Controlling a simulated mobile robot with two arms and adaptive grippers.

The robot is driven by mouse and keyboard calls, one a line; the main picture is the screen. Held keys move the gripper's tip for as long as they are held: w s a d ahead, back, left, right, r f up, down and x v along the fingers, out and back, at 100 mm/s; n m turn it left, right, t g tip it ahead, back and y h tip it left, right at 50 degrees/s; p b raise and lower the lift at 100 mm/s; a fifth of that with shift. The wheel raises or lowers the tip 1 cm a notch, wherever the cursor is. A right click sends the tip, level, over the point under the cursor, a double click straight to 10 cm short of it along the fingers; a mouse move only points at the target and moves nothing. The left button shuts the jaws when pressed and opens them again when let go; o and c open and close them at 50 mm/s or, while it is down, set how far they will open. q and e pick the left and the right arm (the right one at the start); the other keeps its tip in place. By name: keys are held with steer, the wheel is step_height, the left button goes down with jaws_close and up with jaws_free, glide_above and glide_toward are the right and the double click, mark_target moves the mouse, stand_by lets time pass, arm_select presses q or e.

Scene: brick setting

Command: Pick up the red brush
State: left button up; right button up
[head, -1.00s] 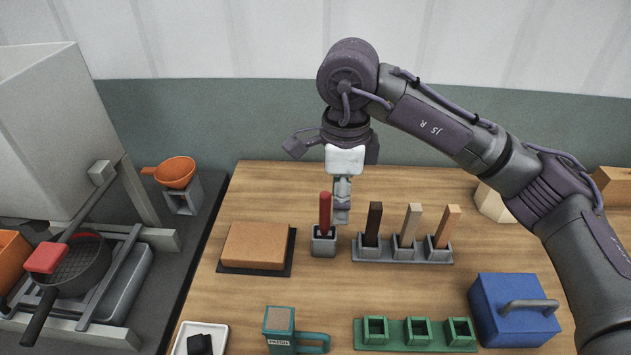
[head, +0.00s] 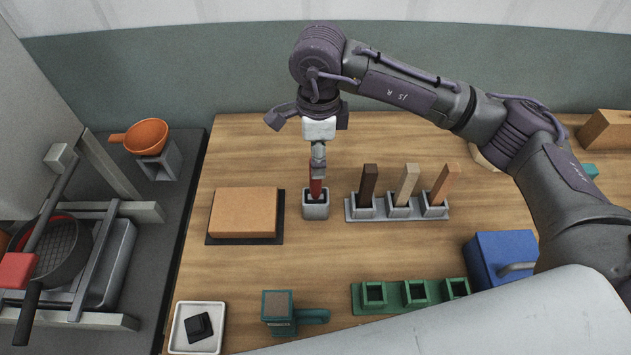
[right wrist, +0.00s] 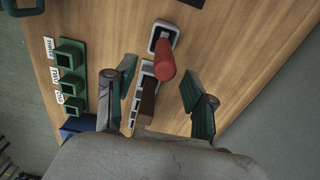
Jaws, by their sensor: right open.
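The red brush (head: 316,188) stands upright in a small grey square holder (head: 316,211) on the wooden table, in the middle of the head view. My right gripper (head: 318,166) is above it, pointing down, and its fingers overlap the top of the brush in that view. In the right wrist view the red brush (right wrist: 165,62) rises from its holder just beyond the two spread fingers of my right gripper (right wrist: 158,98). The fingers are open and apart, with nothing held between them. My left gripper is not in view.
A grey rack (head: 399,208) with dark, pale and orange-brown sticks stands just right of the brush. An orange block (head: 244,212) lies on a dark board to the left. Green sockets (head: 412,297), a blue box (head: 501,257) and a white tray (head: 178,339) are nearer. A pan sits far left.

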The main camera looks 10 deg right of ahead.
mark_target(316, 188)
steer(key=shift+w+f, duration=0.1)
steer(key=shift+f, duration=0.1)
step_height(316, 188, down, 4)
steer(key=p, duration=0.3)
steer(key=shift+w+a+f, duration=0.1)
steer(key=shift+a+f, duration=0.05)
steer(key=shift+f, duration=0.35)
jaws_close()
